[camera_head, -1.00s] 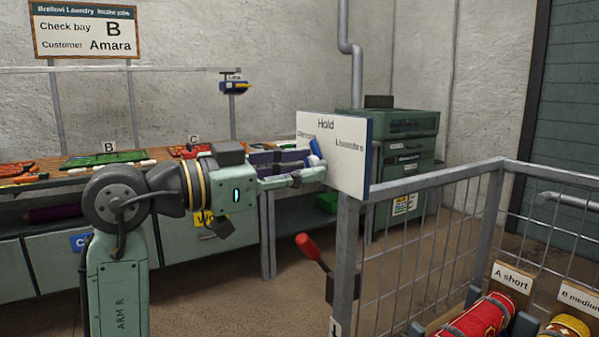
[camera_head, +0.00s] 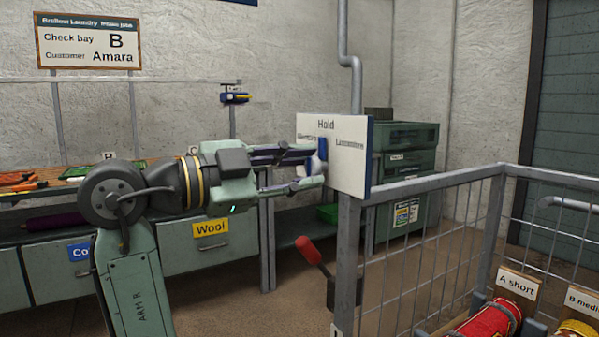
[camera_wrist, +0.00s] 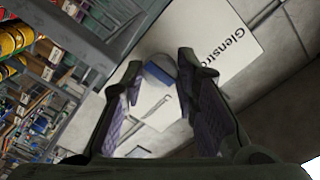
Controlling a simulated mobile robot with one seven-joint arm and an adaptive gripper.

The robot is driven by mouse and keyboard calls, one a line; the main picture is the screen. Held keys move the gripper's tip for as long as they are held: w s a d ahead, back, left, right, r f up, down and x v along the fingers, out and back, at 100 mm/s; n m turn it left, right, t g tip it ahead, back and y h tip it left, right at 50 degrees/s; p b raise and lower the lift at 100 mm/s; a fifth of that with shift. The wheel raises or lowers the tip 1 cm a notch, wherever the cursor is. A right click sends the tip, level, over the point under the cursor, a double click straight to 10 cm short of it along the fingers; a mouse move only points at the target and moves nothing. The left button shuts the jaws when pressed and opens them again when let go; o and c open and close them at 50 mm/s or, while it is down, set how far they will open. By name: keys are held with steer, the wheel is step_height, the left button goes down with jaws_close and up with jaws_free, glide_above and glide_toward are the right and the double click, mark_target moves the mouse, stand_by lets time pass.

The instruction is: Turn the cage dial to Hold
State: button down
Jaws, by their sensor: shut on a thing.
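The cage dial (camera_head: 321,164) is a pale round knob with a blue pointer (camera_head: 322,149) on a white plate (camera_head: 346,178) at the cage's corner post. The plate reads "Hold" at the top, with one label at left and another at right. The blue pointer stands nearly upright beneath "Hold"; its exact alignment is hard to tell. My gripper (camera_head: 314,167) reaches in from the left, shut on the dial, with a finger above and one below. In the wrist view the dial (camera_wrist: 158,62) and its blue part sit between the fingertips, which partly hide it.
A red-handled lever (camera_head: 308,250) is on the cage post below the plate. The wire cage (camera_head: 430,260) fills the right, with labelled rolls inside. A bench (camera_head: 240,195) with drawers stands behind my arm, and a green cabinet (camera_head: 408,150) behind the plate.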

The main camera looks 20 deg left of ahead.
stand_by(0.5)
steer(key=c, duration=1.3)
jaws_free()
steer(key=v, duration=1.2)
steer(key=shift+a, duration=0.1)
